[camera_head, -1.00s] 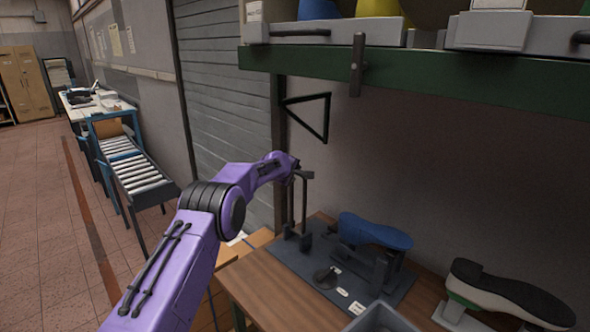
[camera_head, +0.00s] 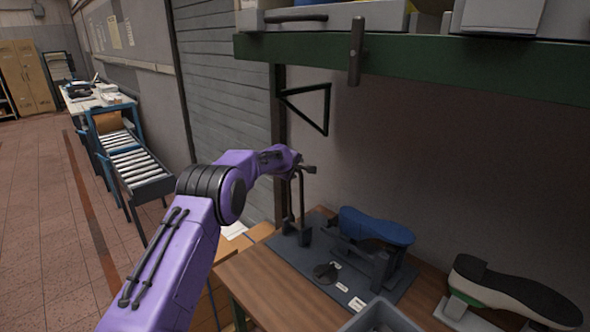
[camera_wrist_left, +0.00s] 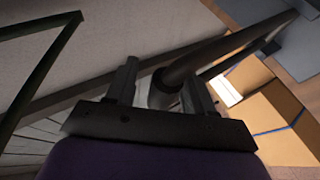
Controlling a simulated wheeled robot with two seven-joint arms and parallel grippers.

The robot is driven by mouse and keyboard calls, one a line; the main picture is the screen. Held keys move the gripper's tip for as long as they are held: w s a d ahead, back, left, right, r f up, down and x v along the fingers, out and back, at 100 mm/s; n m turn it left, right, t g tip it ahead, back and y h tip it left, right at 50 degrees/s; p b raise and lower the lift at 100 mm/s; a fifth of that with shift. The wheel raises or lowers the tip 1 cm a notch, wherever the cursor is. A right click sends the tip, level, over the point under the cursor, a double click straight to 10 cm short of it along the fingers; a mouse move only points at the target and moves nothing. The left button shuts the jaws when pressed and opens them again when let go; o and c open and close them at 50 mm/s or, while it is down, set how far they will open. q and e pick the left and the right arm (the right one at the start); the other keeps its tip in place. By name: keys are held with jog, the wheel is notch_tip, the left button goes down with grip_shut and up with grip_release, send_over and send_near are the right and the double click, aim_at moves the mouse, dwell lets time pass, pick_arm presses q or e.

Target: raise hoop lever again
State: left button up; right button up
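The hoop lever (camera_head: 302,200) is a dark, thin upright hoop on the dark fixture plate (camera_head: 313,262) on the wooden bench. My left gripper (camera_head: 308,169) is at the top of the hoop. In the left wrist view its two fingers (camera_wrist_left: 160,88) stand apart, with the dark rod of the lever between them. The rod is close to the right finger, and a gap shows beside the left finger. I cannot tell if the rod touches either finger. A blue shoe last (camera_head: 375,226) sits on a holder on the plate, right of the hoop. My right gripper is not in view.
A green shelf (camera_head: 430,70) with grey trays overhangs the bench. A black triangular bracket (camera_head: 312,108) is on the wall above the hoop. A black and white shoe form (camera_head: 510,290) and a grey bin (camera_head: 380,318) are at right. Cardboard boxes (camera_wrist_left: 285,125) lie below the bench's left end.

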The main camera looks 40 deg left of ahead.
pick_arm(q)
jog(key=b+v, duration=0.2)
jog(key=v, duration=0.5)
jog(key=shift+s+d, duration=0.2)
jog(key=shift+d, duration=0.25)
